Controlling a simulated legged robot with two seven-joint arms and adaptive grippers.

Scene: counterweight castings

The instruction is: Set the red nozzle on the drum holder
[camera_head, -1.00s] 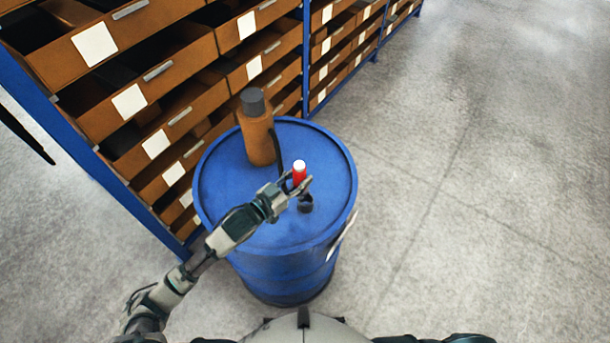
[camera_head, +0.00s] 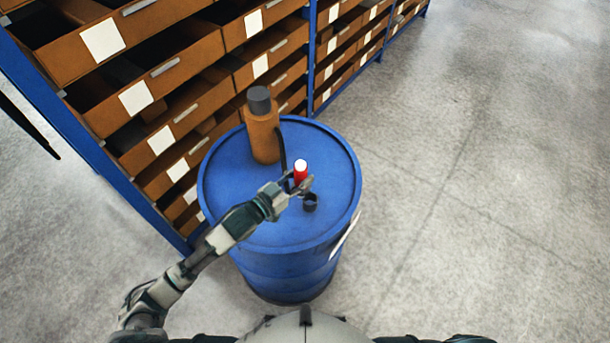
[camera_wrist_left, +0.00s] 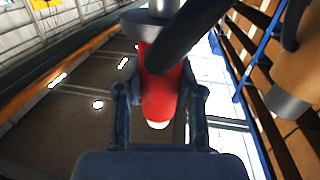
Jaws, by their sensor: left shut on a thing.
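The red nozzle (camera_head: 300,174) has a white tip and stands roughly upright in my left gripper (camera_head: 301,186). My left gripper is shut on it, above the top of the blue drum (camera_head: 230,178). In the left wrist view, the red nozzle (camera_wrist_left: 160,88) sits between the two dark fingers (camera_wrist_left: 160,110). My right gripper is not in view.
An orange bottle (camera_head: 263,138) with a grey cap stands on the drum, close behind the gripper. A dark hose (camera_head: 282,150) runs beside it. A shelf with brown bins (camera_head: 180,100) stands behind and left. The floor (camera_head: 480,190) on the right is clear.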

